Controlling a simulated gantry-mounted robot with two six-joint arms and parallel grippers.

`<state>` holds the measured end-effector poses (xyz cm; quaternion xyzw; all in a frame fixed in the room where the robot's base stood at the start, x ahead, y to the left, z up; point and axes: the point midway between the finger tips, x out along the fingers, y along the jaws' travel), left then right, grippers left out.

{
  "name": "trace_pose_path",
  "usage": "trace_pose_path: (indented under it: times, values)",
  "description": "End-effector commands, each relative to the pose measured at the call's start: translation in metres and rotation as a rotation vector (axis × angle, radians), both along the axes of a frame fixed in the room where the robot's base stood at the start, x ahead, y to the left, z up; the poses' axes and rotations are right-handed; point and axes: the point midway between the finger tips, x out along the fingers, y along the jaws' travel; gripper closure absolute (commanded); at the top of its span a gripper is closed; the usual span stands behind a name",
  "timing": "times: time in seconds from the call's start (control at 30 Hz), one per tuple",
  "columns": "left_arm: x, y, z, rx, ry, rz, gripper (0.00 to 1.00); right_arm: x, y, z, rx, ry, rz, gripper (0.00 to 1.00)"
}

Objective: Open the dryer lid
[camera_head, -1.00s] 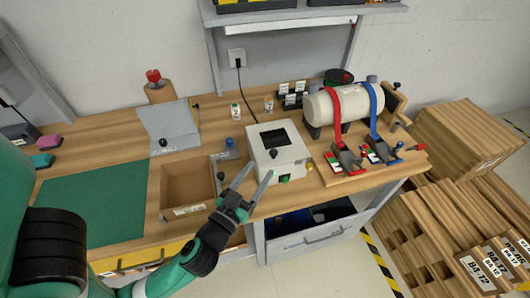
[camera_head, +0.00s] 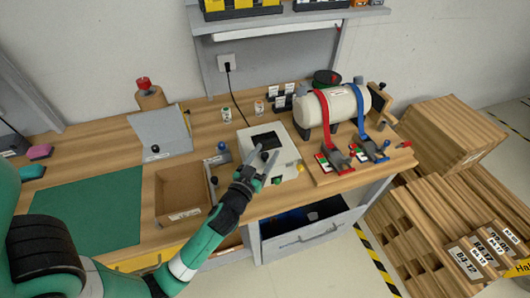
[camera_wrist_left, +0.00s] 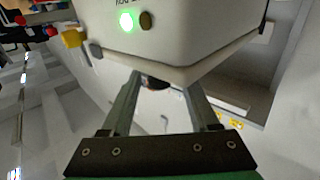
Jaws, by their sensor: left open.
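The dryer (camera_head: 283,168) is a white box with a dark window in its top, on the workbench; its lid lies flat and shut. A black knob (camera_head: 265,156) shows at the lid's front edge. My left gripper (camera_head: 262,165) is at the dryer's front with its fingers open, close around or just in front of the knob. In the left wrist view the dryer's white body (camera_wrist_left: 185,40) fills the top, with a lit green button (camera_wrist_left: 126,21). A dark round part (camera_wrist_left: 155,83) shows between the open fingertips (camera_wrist_left: 165,85); contact cannot be told.
An open wooden box (camera_head: 180,190) and a green mat (camera_head: 88,210) lie to the left. A white cylinder with red and blue straps (camera_head: 345,104) stands on the right. A grey lidded case (camera_head: 160,132) is behind the wooden box. An open drawer (camera_head: 310,232) is below.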

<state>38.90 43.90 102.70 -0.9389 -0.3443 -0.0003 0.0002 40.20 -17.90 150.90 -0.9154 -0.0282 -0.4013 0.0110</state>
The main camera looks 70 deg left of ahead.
Motion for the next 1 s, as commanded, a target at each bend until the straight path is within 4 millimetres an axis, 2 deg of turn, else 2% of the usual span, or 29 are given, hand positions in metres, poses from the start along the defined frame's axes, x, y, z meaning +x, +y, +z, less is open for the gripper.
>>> trace_pose_path:
  times: [0.2, 0.27, 0.5, 0.57, 1.0]
  values:
    - [0.0006, 0.0005, -0.0002, 0.000, 0.000, 0.000, 0.39, 0.0001, 0.0000, -0.0002, 0.000, 0.000, 0.000, 0.50]
    - [0.0005, 0.0005, -0.0002, 0.000, 0.000, 0.000, 0.48, 0.0001, 0.0000, -0.0002, 0.000, 0.000, 0.000, 0.50]
    - [0.0004, 0.0002, -0.0002, 0.000, 0.000, 0.000, 0.91, 0.0001, 0.0000, -0.0002, 0.000, 0.000, 0.000, 0.50]
    - [0.0004, 0.0002, -0.0002, 0.000, 0.000, 0.000, 1.00, 0.0001, 0.0000, -0.0002, 0.000, 0.000, 0.000, 0.50]
    - [0.0003, 0.0001, -0.0001, 0.000, 0.000, 0.000, 1.00, 0.0000, 0.0000, -0.0001, 0.000, 0.000, 0.000, 0.50]
